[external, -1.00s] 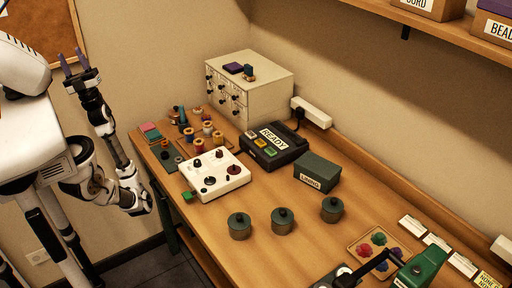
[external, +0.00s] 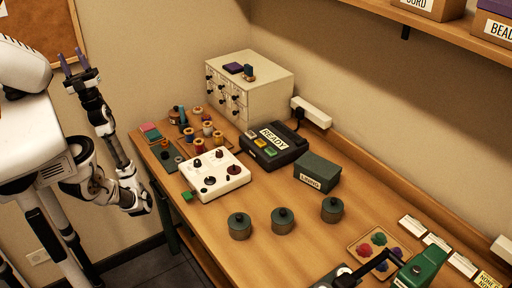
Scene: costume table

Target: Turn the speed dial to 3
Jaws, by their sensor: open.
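A white control box (external: 221,183) with several dark knobs sits on the table near its left end. A larger black dial (external: 209,181) is on its top face, and a dark red knob (external: 233,169) is on its right side. I cannot tell which knob is the speed dial, and its markings are too small to read. My gripper (external: 73,59) is raised at the left, off the table and well apart from the control box. Its two purplish fingers point up and are spread, with nothing between them.
Spools (external: 207,128) stand behind the box. A black "READY" device (external: 273,146), a green "LINING" box (external: 317,171) and a drawer cabinet (external: 249,87) stand farther back. Lidded green pots (external: 283,221) are to the right. The table's front edge beside the box is mostly clear.

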